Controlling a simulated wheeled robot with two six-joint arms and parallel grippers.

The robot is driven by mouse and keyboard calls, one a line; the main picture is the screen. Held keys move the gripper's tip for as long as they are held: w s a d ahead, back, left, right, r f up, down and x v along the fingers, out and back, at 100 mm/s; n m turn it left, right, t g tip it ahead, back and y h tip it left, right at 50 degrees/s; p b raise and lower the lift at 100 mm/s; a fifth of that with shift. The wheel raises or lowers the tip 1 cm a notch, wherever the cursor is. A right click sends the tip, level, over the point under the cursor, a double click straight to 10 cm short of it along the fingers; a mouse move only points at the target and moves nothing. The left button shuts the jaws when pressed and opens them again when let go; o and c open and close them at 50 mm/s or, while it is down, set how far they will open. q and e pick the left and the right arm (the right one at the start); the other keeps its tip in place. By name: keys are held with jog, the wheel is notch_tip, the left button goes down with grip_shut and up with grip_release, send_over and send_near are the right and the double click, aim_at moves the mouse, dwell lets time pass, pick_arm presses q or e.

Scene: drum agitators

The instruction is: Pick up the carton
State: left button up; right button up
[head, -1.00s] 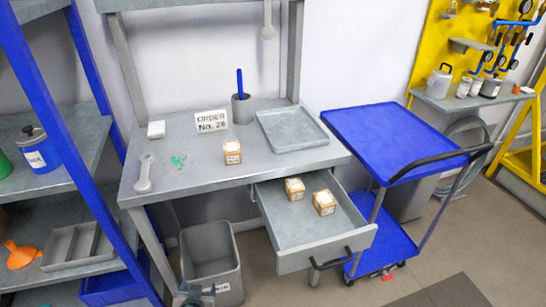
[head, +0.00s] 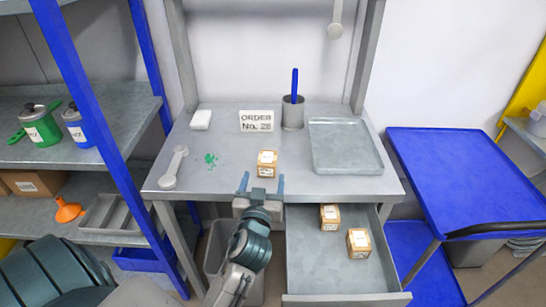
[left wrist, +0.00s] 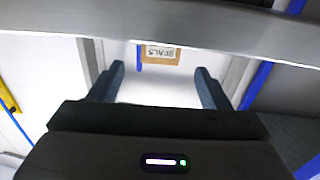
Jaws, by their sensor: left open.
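A small brown carton (head: 267,163) with a white label stands upright on the grey workbench (head: 225,178), near its front edge. It also shows in the left wrist view (left wrist: 160,55), beyond and between the fingers. My left gripper (head: 262,184) is open and empty at the bench's front edge, its two fingers pointing toward the carton and apart from it. Two similar cartons stand in the open drawer, one farther back (head: 330,217) and one nearer the front (head: 358,243). My right gripper does not show.
The open drawer (head: 320,280) juts out right of my left arm. A blue cart (head: 450,180) stands right.

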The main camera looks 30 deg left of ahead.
aim_at(269, 151)
pick_arm(q)
jog(key=shift+w+r, duration=0.2)
jog(key=shift+w, duration=0.1)
jog(key=p+x, duration=0.1)
jog(key=x, duration=0.4)
jog(key=shift+r, duration=0.1)
jog(key=p+x, duration=0.2)
jog(key=x, duration=0.2)
jog(key=shift+a+r+p, duration=0.15)
jog(key=shift+a+p, duration=0.05)
jog(key=shift+p, duration=0.1)
jog(key=shift+w+a+f, duration=0.2)
jog(key=shift+w, duration=0.25)
jog(key=shift+s, duration=0.1)
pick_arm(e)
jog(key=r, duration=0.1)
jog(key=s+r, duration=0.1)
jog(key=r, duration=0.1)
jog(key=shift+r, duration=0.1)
pick_arm(q)
jog(key=c, duration=1.1)
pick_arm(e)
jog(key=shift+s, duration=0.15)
